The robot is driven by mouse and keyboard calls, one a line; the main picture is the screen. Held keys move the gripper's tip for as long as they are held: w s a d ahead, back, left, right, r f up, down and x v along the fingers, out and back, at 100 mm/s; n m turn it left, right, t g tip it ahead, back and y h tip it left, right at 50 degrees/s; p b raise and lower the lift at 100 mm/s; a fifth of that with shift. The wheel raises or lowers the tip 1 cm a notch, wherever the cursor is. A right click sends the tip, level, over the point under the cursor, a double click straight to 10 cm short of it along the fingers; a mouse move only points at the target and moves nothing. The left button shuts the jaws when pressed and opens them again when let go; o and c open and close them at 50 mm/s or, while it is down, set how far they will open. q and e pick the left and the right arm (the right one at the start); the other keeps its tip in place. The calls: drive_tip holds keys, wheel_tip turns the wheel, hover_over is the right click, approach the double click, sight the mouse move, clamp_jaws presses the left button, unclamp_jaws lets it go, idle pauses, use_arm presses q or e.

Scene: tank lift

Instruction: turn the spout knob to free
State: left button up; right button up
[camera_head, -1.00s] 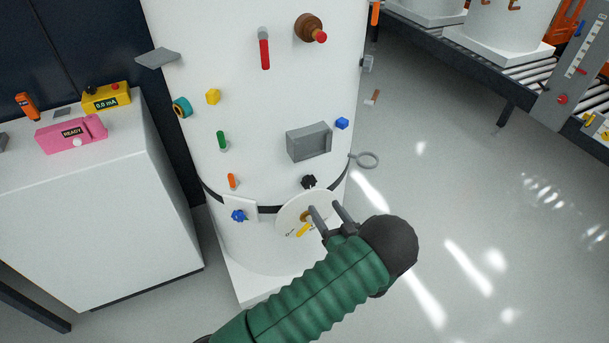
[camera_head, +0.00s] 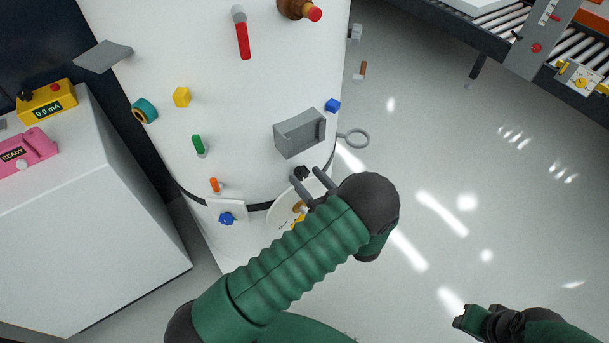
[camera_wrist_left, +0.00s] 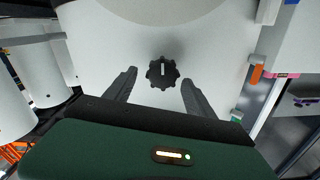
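A black lobed knob (camera_head: 301,172) sits low on the white tank (camera_head: 215,60), above a round dial plate (camera_head: 284,208). My left gripper (camera_head: 305,175) is at this knob with its fingers apart. In the left wrist view the knob (camera_wrist_left: 163,72) shows between and just beyond the open fingers (camera_wrist_left: 158,77), with a clear gap on both sides. Its white mark points up in that view. No label naming the spout is readable. The dial plate is partly hidden behind my left arm. My right gripper (camera_head: 463,317) hangs at the lower right, away from the tank; its opening is unclear.
A grey box (camera_head: 299,134) and a ring handle (camera_head: 353,138) stick out just above the black knob. A blue knob (camera_head: 227,218) sits on a white plate to the left. A white cabinet (camera_head: 80,220) stands left.

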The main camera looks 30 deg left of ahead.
use_arm(q)
drive_tip(key=shift+d+r, duration=0.1)
drive_tip(key=shift+d, duration=0.2)
drive_tip(key=shift+c, duration=2.3)
drive_tip(key=shift+s+a, duration=0.1)
drive_tip(key=shift+a, duration=0.55)
drive_tip(key=c, duration=0.5)
drive_tip(key=shift+a+f, duration=0.25)
drive_tip(key=shift+f, duration=0.05)
drive_tip(key=c, duration=0.3)
drive_tip(key=shift+d, duration=0.15)
